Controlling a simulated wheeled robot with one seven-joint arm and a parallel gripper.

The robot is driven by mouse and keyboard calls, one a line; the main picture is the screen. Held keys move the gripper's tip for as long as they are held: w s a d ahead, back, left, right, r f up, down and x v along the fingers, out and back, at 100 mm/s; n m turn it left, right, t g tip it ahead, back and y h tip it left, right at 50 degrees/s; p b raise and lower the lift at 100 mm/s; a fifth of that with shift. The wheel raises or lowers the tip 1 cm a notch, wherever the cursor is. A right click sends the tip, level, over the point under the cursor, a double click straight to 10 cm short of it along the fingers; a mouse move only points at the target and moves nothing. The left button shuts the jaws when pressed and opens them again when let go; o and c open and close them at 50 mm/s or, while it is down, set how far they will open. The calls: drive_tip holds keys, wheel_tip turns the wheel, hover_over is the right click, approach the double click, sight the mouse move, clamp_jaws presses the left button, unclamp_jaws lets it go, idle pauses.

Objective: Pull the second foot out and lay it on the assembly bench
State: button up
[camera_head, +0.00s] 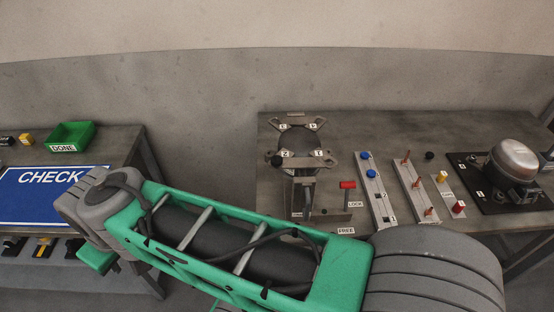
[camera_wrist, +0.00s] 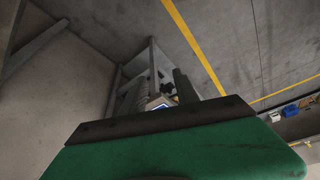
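A steel fixture (camera_head: 301,166) stands on the right-hand bench (camera_head: 235,178), with plates numbered 1 to 4 around a dark round body (camera_head: 297,140). A small dark round piece (camera_head: 277,160) sits at its left, by plate 2. Another small dark piece (camera_head: 430,156) is on the same bench, farther right. I cannot tell whether either is a foot. My arm reaches left across the front. The green part at its end (camera_head: 97,258) hangs between the benches, apart from the fixture. My fingertips do not show clearly; a green part with a dark edge fills the lower wrist view.
The left bench holds a blue CHECK mat (camera_head: 25,205), a green DONE tray (camera_head: 71,136) and yellow and black pieces. The right bench also holds a red LOCK handle (camera_head: 347,185), pale strips with pins (camera_head: 375,190) and a compressor (camera_head: 512,160) on a black base.

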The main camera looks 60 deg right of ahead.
drive_tip(key=shift+o, duration=0.4)
drive_tip(key=shift+o, duration=1.2)
drive_tip(key=w+d+r+m+h, duration=0.1)
drive_tip(key=d+m, duration=0.3)
drive_tip(key=d, duration=0.4)
drive_tip(key=shift+d+r+m+g, duration=0.15)
drive_tip(key=shift+r+m+g, duration=0.2)
drive_tip(key=shift+r, duration=0.35)
wheel_tip(320, 180, up, 8)
drive_tip(key=m+g+y, duration=0.1)
drive_tip(key=m+g, duration=0.3)
drive_tip(key=m, duration=2.2)
hover_over(277, 158)
drive_tip(key=shift+a+r+t+b, duration=0.15)
drive_tip(key=shift+a+t+b, duration=0.1)
drive_tip(key=shift+b, duration=0.15)
wheel_tip(277, 158, down, 9)
drive_tip(key=b, duration=0.9)
drive_tip(key=shift+d, duration=0.1)
drive_tip(key=shift+c, duration=0.5)
